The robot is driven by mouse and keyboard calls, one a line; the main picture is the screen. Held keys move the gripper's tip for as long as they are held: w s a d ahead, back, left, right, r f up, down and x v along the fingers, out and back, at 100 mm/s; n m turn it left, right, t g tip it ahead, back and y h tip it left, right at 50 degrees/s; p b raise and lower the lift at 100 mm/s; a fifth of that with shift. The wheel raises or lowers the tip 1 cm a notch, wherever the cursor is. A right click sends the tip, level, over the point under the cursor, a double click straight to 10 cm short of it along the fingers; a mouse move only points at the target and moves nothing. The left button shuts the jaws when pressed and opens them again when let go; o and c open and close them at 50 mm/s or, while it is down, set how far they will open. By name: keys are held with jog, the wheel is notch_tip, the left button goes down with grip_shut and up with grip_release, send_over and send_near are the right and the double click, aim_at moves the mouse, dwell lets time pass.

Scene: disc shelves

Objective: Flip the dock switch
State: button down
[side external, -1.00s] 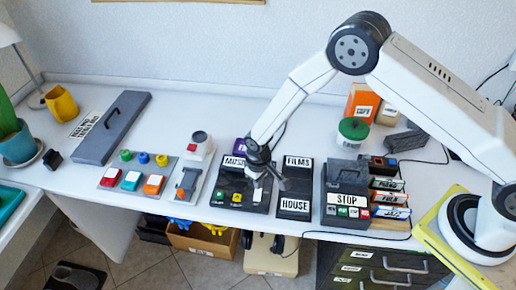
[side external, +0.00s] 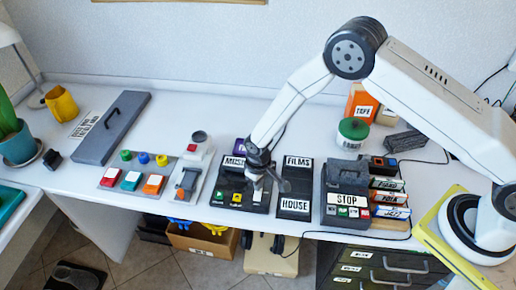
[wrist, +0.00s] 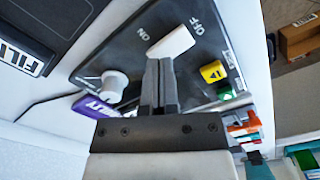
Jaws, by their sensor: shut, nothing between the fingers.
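The dock is a dark panel (side external: 228,186) near the front edge of the table, in the middle of the side view. The wrist view shows its face (wrist: 120,60) with ON and OFF labels, a white switch (wrist: 172,41), a grey knob (wrist: 115,82), a yellow button (wrist: 212,71) and a green button (wrist: 224,91). My gripper (wrist: 160,62) is shut and empty, its fingertips right at the switch's near edge. Contact and the switch's tilt are hard to tell. In the side view my gripper (side external: 257,184) is over the dock's right part.
A FILMS/HOUSE panel (side external: 295,183) stands just right of the dock, with the STOP unit (side external: 345,180) beyond. A grey lever unit (side external: 187,180) and a coloured-button board (side external: 137,177) are to the left. A purple item (wrist: 92,105) lies behind the dock. The table's back middle is clear.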

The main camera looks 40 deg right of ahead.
jog(key=shift+f, duration=0.45)
dwell(0.5)
jog(key=shift+r, duration=3.5)
jog(key=s+d+r+m+t, duration=0.1)
jog(key=s+d+r, duration=0.2)
jog(key=d+r, duration=0.25)
jog(key=s+d+r+m, duration=0.1)
jog(key=s+d+r, duration=0.25)
jog(key=r, duration=0.35)
jog(key=s+d+r, duration=0.2)
jog(key=s+d, duration=0.1)
jog(key=s, duration=0.2)
jog(key=s+d+r+m+t, duration=0.1)
jog(key=s+d+r, duration=0.2)
jog(key=s, duration=0.2)
jog(key=shift+d+r+t, duration=0.2)
jog(key=shift+d+t, duration=0.1)
